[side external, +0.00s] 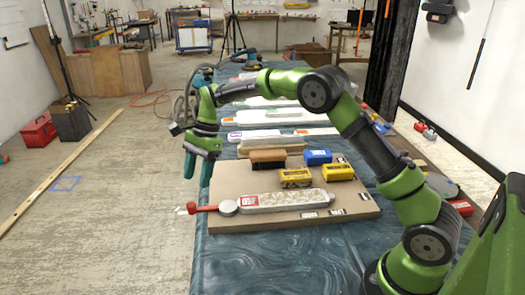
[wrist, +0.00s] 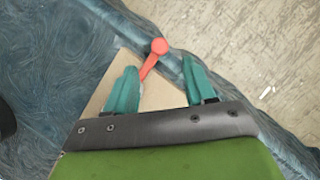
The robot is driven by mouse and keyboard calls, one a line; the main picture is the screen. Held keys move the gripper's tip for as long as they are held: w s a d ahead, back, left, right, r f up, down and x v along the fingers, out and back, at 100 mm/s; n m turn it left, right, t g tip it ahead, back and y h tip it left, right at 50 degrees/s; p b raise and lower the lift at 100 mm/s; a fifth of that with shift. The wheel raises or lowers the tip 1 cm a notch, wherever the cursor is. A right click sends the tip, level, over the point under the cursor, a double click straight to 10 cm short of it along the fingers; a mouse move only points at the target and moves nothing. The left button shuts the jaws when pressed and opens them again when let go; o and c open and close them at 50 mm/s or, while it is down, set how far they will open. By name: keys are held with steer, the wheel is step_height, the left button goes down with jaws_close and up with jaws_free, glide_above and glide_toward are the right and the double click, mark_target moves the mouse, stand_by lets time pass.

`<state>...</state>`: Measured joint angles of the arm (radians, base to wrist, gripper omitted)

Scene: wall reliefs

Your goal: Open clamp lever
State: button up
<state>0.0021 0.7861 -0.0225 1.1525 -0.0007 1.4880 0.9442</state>
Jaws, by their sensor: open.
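The clamp lies on a tan board (side external: 225,186) near the table's left edge. It has a long pale speckled body (side external: 285,200), a grey round joint (side external: 228,207) and a red lever (side external: 200,208) pointing left past the board's edge. My gripper (side external: 198,180) hangs fingers down, above and behind the lever in the side view. In the wrist view the lever (wrist: 151,60), orange-red with a round end, shows between the two teal fingers of my gripper (wrist: 160,65). The fingers are spread and hold nothing. Their exact height above the lever is unclear.
A brown-and-black brush (side external: 268,159), a yellow box (side external: 295,177), another yellow box (side external: 338,172) and a blue box (side external: 318,157) sit on the board behind the clamp. The table has a blue-green cover (side external: 290,262). Beyond its left edge is open floor (side external: 110,220).

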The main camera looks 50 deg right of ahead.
mark_target(192, 203)
steer(key=x, duration=0.8)
jaws_close()
